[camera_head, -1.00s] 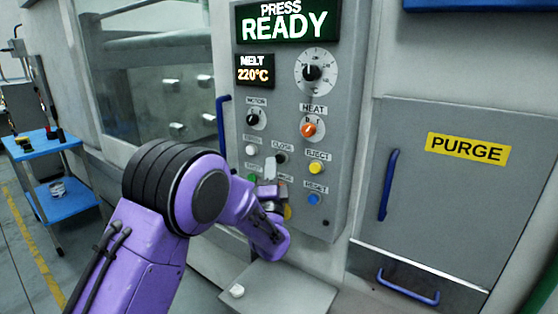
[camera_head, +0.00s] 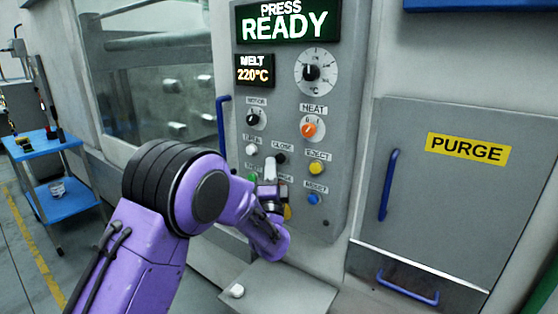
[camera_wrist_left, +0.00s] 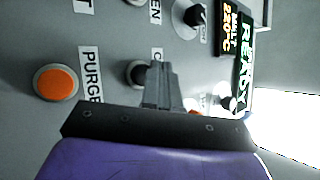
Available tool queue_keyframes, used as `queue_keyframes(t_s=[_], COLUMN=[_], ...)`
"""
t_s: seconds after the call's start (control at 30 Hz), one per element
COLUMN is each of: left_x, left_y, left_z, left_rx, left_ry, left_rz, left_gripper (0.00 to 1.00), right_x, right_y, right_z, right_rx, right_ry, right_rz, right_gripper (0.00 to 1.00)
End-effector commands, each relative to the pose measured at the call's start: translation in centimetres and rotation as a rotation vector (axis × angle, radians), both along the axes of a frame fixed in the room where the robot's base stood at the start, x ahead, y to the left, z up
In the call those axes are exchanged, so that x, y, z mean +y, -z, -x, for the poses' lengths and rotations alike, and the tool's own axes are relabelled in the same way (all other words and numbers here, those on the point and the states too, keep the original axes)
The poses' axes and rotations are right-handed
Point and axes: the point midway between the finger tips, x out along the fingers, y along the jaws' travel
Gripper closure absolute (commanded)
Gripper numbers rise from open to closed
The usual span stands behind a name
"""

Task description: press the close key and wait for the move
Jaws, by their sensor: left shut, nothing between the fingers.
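The close key is a black round button (camera_head: 280,158) under the CLOSE label (camera_head: 283,147) on the grey control panel. It also shows in the left wrist view (camera_wrist_left: 135,74), partly hidden by the fingers. My left gripper (camera_head: 270,168) is shut and empty, its tips just below and left of the key in the head view. In the left wrist view the shut fingers (camera_wrist_left: 154,70) overlap the key's edge. I cannot tell whether they touch it. The display (camera_head: 286,22) reads PRESS READY. My right gripper is not in view.
Near the fingers are a white button (camera_head: 251,149), a yellow EJECT button (camera_head: 316,168) and a blue RESET button (camera_head: 313,199). An orange button (camera_wrist_left: 56,83) sits by the PURGE label in the wrist view. A small shelf (camera_head: 285,291) juts out below the panel.

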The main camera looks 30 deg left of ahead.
Motion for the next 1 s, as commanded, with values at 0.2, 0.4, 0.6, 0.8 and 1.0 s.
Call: queue_keyframes(t_s=[0.2,0.4,0.6,0.8,1.0], left_x=[0.01,0.0,-0.06,-0.06,-0.05], left_y=[0.0,0.0,0.08,0.01,0.0], left_z=[0.0,0.0,-0.46,-0.85,-0.85], left_rx=[0.0,0.0,0.0,0.0,0.0], left_ry=[0.0,0.0,-0.001,0.001,0.0], left_rz=[0.0,0.0,-0.001,0.001,0.0], left_gripper=[1.0,1.0,1.0,1.0,1.0], right_x=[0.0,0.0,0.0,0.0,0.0], right_y=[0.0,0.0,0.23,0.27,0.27], right_z=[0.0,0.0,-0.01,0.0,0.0], right_rx=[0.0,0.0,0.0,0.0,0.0], right_ry=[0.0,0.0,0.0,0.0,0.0], right_rz=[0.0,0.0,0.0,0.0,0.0], right_gripper=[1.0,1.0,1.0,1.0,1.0])
